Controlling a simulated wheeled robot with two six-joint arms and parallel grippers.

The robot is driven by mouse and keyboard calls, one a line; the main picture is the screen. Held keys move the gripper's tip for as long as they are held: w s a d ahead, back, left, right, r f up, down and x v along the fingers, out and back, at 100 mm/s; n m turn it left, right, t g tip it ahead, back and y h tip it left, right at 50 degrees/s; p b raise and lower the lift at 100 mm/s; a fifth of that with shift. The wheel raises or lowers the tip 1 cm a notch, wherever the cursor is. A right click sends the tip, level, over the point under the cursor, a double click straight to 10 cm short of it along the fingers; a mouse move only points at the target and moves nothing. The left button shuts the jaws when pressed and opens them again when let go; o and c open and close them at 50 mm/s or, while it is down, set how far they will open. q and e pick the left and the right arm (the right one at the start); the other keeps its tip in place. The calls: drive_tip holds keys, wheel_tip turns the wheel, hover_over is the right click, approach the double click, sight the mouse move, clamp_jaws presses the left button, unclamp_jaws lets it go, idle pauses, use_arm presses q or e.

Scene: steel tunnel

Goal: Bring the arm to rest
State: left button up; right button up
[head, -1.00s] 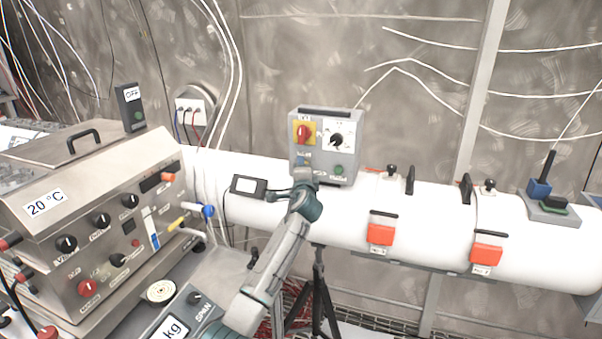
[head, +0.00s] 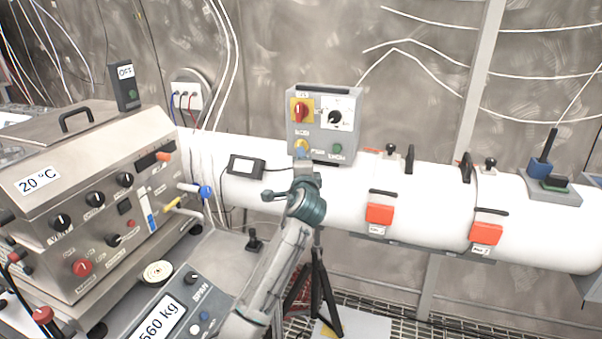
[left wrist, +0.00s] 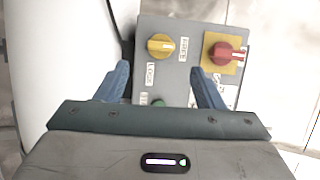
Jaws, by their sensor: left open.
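My left gripper (head: 302,163) is at the end of the arm that comes up from the bottom middle of the head view. It is just below and in front of a grey control box (head: 306,131) on the white pipe. In the left wrist view my gripper (left wrist: 160,70) is open, with two blue fingers apart and nothing held between them. Beyond the fingers is the panel (left wrist: 176,68) with a yellow knob (left wrist: 161,45), a red switch on a yellow plate (left wrist: 222,54) and a partly hidden green button. My right gripper is not in view.
A thick white pipe (head: 431,200) runs across behind my arm, with red latches (head: 380,214) on it. A steel instrument case (head: 90,205) and a scale reading 560 kg (head: 172,318) stand at left. A tripod (head: 318,290) is below the pipe.

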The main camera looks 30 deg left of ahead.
use_arm(q)
drive_tip(key=shift+s+d, duration=0.3)
drive_tip(key=shift+s, duration=0.15)
drive_tip(key=s+d+f+g+h, duration=0.1)
drive_tip(key=f+h, duration=0.1)
drive_tip(key=f, duration=1.1)
drive_tip(key=s+d+f+n+g+h, duration=0.1)
drive_tip(key=s+f+g+h, duration=0.1)
drive_tip(key=f, duration=1.1)
drive_tip(key=s+d+f+g+h, duration=0.1)
drive_tip(key=f+h, duration=0.1)
drive_tip(key=f, duration=1.1)
drive_tip(key=s+d+f+n+g+h, duration=0.1)
drive_tip(key=s+f, duration=0.4)
drive_tip(key=f, duration=0.3)
drive_tip(key=s+d+f+n+g, duration=0.1)
drive_tip(key=s+f+g, duration=0.1)
drive_tip(key=s+f, duration=0.5)
drive_tip(key=s+d+f+n+g+h, duration=0.1)
drive_tip(key=s+d+f+n+g, duration=0.1)
drive_tip(key=s+f, duration=1.1)
drive_tip(key=s+d+f+n+g+h, duration=0.1)
drive_tip(key=s+d+f+n+g, duration=0.15)
drive_tip(key=s+f, duration=1.1)
drive_tip(key=s+d+n+g, duration=0.1)
drive_tip(key=s+n+g, duration=0.1)
drive_tip(key=s, duration=1.8)
drive_tip(key=shift+s+d+n+h+b, duration=0.2)
drive_tip(key=shift+n+h+b, duration=0.2)
drive_tip(key=shift+n+b, duration=0.05)
